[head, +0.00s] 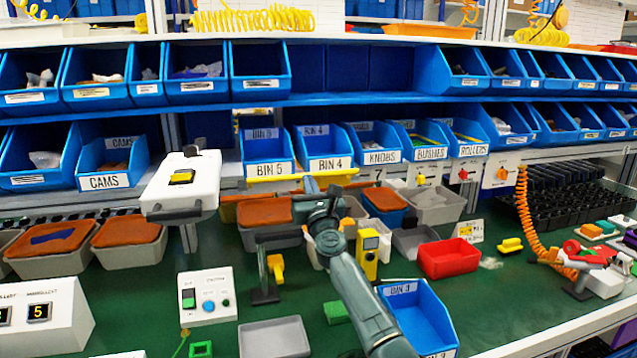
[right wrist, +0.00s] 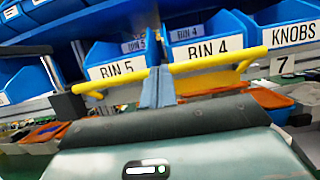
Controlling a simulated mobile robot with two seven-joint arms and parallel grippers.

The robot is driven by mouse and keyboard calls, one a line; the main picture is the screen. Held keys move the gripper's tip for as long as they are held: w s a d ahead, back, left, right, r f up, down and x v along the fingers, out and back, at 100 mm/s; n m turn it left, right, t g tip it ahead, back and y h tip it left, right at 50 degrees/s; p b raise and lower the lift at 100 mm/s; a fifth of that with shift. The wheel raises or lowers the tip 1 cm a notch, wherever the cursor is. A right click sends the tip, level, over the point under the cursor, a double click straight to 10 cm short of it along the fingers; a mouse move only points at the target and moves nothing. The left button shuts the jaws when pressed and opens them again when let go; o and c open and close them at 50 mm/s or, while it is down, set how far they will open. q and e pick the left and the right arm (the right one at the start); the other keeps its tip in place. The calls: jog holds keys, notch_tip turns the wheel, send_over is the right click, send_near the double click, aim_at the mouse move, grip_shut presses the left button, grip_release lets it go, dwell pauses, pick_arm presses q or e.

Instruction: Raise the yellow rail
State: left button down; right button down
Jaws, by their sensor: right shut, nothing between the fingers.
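The yellow rail (head: 270,177) runs across the front of the bins BIN 5 and BIN 4 on the lower shelf row. It also shows in the right wrist view (right wrist: 205,64), crossing the picture with bent ends. My right gripper (head: 310,184) is shut and empty, at the middle of the rail and just below it. In the right wrist view its closed fingers (right wrist: 157,86) overlap the rail and hide a short middle piece. I cannot tell whether they touch it. My left gripper is not in view.
Blue bins BIN 5 (head: 267,165) and BIN 4 (head: 325,162) stand behind the rail. Grey bins with orange contents (head: 265,212) sit below it. A white box with a yellow button (head: 182,177) is to the left. A red tray (head: 449,258) lies to the right on the green bench.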

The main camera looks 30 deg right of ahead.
jog(key=w+r, duration=0.3)
jog(key=r, duration=0.1)
jog(key=shift+w+d, duration=0.3)
jog(key=shift+w, duration=0.05)
jog(key=shift+w+d, duration=0.1)
jog(key=shift+w, duration=0.1)
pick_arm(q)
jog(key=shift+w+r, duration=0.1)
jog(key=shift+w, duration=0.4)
pick_arm(e)
jog(key=shift+r, duration=0.15)
jog(key=shift+s, duration=0.1)
pick_arm(q)
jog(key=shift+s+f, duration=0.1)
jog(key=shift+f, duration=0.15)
jog(key=shift+b, duration=0.3)
